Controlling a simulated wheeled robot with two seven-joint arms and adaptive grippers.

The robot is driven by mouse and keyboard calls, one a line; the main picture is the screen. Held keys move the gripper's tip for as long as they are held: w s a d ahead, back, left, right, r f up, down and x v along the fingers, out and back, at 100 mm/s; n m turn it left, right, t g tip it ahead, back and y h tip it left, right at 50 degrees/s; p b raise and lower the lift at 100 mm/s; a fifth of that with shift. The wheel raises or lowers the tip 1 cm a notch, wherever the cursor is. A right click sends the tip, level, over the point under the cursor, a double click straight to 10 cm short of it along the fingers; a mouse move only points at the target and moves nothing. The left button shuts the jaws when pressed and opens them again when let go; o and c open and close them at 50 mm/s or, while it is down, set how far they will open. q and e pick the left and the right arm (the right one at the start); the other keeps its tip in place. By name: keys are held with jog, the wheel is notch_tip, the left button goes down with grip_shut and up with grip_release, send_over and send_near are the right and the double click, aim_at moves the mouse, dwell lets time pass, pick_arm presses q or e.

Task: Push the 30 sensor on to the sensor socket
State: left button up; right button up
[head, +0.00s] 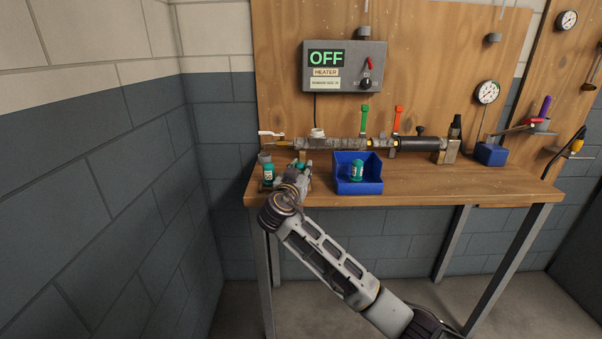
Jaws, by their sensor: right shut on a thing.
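My right gripper (297,177) reaches over the left end of the bench and is shut on a small teal item (300,166), mostly hidden by the fingers. A teal sensor with a pale label (268,174) stands upright just left of the gripper. Another teal sensor (357,171) stands in the blue bin (372,187) to the right. The numbers on the labels are too small to read, so I cannot tell which is the 30 sensor. A white fitting (318,133) on the pipe, behind and above the gripper, looks like the sensor socket. My left gripper is not in view.
The pipe (345,143) runs along the back of the bench, with green (364,118) and red (398,118) handles rising from it. A heater box (344,66) reading OFF hangs above. The bench (440,185) is clear right of the bin.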

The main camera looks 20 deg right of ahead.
jog(key=shift+r, duration=0.6)
notch_tip(320, 180, up, 8)
jog(key=shift+f+p, duration=0.1)
jog(key=shift+p, duration=0.9)
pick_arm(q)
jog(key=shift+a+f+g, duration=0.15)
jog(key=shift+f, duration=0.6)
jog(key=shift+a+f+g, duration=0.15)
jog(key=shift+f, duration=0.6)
pick_arm(e)
jog(key=shift+r, duration=0.5)
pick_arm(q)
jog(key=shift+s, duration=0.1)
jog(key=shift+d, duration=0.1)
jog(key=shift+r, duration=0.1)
